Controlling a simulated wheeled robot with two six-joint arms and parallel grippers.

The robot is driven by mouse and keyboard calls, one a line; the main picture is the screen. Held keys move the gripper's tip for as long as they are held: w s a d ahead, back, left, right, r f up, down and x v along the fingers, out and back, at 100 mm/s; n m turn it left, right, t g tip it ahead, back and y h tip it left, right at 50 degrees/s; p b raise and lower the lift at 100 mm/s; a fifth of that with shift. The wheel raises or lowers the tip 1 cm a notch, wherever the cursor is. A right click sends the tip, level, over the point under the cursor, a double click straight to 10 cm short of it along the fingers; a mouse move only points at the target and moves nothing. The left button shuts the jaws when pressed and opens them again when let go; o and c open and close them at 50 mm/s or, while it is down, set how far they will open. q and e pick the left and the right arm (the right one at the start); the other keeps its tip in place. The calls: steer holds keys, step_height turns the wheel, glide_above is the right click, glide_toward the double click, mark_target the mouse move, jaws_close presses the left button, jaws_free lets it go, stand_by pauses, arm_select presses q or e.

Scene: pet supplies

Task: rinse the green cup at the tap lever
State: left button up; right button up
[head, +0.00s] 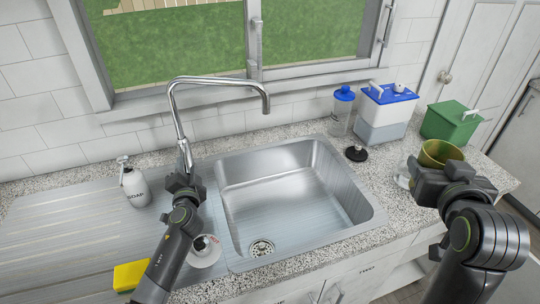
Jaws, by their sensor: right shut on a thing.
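The green cup (440,151) is at the right, above the counter beyond the sink. My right gripper (437,172) is shut on it, and its jaws hide the cup's lower part. The metal tap (174,105) rises behind the left side of the sink, and its spout (266,104) hangs over the sink (290,196). My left gripper (184,180) is at the foot of the tap. It hides the tap's base, and the tap lever cannot be made out clearly there. Its fingertips are too small and dark to show whether they are open. No water shows under the spout.
A soap bottle (134,184), a white round item (204,251) and a yellow sponge (131,275) are left of the sink. A blue-lidded bottle (341,112), a blue-topped container (383,112) and a green box (451,122) stand at the back right. The sink basin is empty.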

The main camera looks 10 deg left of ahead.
mark_target(438, 142)
arm_select(q)
steer(key=shift+w+a, duration=0.15)
steer(key=shift+w, duration=0.2)
arm_select(e)
steer(key=shift+r, duration=0.1)
arm_select(q)
jaws_close()
steer(key=r+g+p, duration=0.1)
steer(key=p, duration=0.3)
steer(key=shift+r, duration=0.2)
arm_select(e)
step_height(438, 142, up, 4)
steer(key=shift+r, duration=0.15)
arm_select(q)
steer(key=shift+f+g+h+p, duration=0.1)
steer(key=shift+g+h+p, duration=0.2)
steer(key=shift+p, duration=0.6)
arm_select(e)
steer(key=shift+r, duration=0.7)
arm_select(q)
jaws_free()
